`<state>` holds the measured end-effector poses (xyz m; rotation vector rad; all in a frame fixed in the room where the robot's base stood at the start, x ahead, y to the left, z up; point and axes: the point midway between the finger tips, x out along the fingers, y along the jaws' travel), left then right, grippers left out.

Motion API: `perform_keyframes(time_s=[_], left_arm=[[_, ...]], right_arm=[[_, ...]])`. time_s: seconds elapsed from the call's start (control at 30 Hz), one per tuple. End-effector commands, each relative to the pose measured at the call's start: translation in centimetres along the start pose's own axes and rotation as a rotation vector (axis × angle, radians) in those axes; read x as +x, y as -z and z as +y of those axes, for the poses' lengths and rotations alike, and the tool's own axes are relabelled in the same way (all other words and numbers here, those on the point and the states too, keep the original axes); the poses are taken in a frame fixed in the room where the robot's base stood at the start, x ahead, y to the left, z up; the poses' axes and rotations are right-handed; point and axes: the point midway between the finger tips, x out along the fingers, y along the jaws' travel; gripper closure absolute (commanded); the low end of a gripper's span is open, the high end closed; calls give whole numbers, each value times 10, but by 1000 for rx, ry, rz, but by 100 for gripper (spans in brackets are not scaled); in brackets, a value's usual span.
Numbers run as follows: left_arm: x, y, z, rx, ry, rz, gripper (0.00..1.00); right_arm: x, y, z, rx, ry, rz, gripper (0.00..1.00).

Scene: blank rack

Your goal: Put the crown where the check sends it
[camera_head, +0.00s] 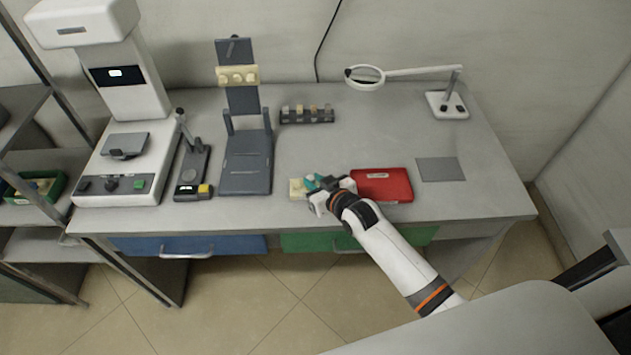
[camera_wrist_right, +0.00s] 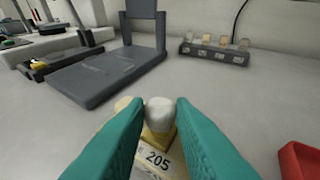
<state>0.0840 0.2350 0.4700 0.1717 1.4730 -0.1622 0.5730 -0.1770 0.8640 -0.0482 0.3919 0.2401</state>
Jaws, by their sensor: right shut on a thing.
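The crown (camera_wrist_right: 160,110) is a small whitish rounded piece. It sits between the teal fingertips of my right gripper (camera_wrist_right: 158,122), which is shut on it. The crown is at a beige model block (camera_wrist_right: 156,162) marked 205, with another beige tooth to its left. I cannot tell whether the crown touches the block. In the head view the block (camera_head: 296,189) lies near the front of the bench, and my right gripper (camera_head: 313,183) reaches over it and hides the crown. My left gripper is not in view.
A red tray (camera_head: 383,198) lies right of the block, with a grey mat (camera_head: 440,169) beyond. A small rack (camera_head: 307,122) with several pieces, a magnifier (camera_head: 365,88), a grey stand (camera_head: 246,181), a gauge (camera_head: 190,178) and a white machine (camera_head: 114,190) stand around. The bench middle is clear.

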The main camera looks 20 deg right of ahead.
Motion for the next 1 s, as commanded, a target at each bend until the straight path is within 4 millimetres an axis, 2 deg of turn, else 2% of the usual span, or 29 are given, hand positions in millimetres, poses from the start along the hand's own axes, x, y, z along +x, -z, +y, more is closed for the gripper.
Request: perform_keyframes(time_s=[1.0], left_arm=[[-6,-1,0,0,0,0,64]], right_arm=[[0,-1,0,0,0,-2,100]])
